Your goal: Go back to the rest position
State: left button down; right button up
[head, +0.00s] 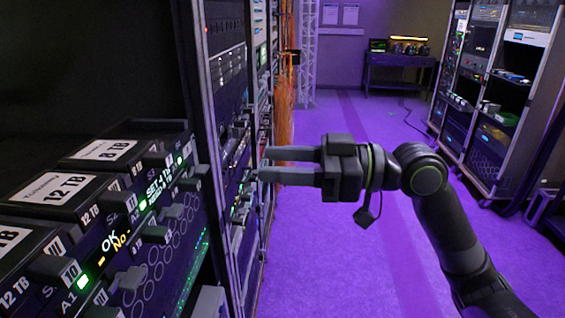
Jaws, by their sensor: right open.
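My right gripper (262,164) reaches in from the right in the head view, with its arm rising from the lower right corner. Its two fingers point left and are apart, with nothing seen between them. The fingertips are close to the front of the tall equipment rack (200,90); I cannot tell whether they touch it. My left gripper is not in view.
Orange cables (284,105) hang beyond the rack. An open rack (500,90) stands at right and a table (400,60) at the back. The purple floor (330,260) between is clear.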

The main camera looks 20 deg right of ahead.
jog(key=w+d+f+m+t+h, duration=0.35)
jog(key=w+d+f+m, duration=0.25)
jog(key=w+f, duration=0.35)
jog(key=w+d+f+m+t+h, duration=0.3)
jog(key=w+d+f+m+h, duration=0.15)
jog(key=w+d+f, duration=0.5)
jog(key=s+d+f+m+g+h, duration=0.1)
jog(key=s+d+f+m+h, duration=0.1)
jog(key=f, duration=0.8)
jog(key=s+d+f+m+h, duration=0.1)
jog(key=s+d+f+h, duration=0.1)
jog(key=f, duration=0.8)
jog(key=s+d+f+m+g+h, duration=0.1)
jog(key=s+d+f+m+h, duration=0.1)
jog(key=f, duration=0.9)
jog(key=s+d+f+g+h, duration=0.25)
jog(key=s+f+g, duration=0.25)
jog(key=s+f, duration=1.65)
jog(key=s+a+f+g, duration=0.1)
jog(key=s+f, duration=0.3)
jog(key=s, duration=0.5)
jog(key=s+a+f+n+g, duration=0.1)
jog(key=s+f, duration=0.4)
jog(key=s, duration=0.5)
jog(key=s+a+f+g+h, duration=0.1)
jog(key=s+a+f+g, duration=0.2)
jog(key=s, duration=0.7)
jog(key=shift+s+a+f+n, duration=0.25)
jog(key=shift+a+f+n, duration=0.1)
jog(key=shift+a+f, duration=0.45)
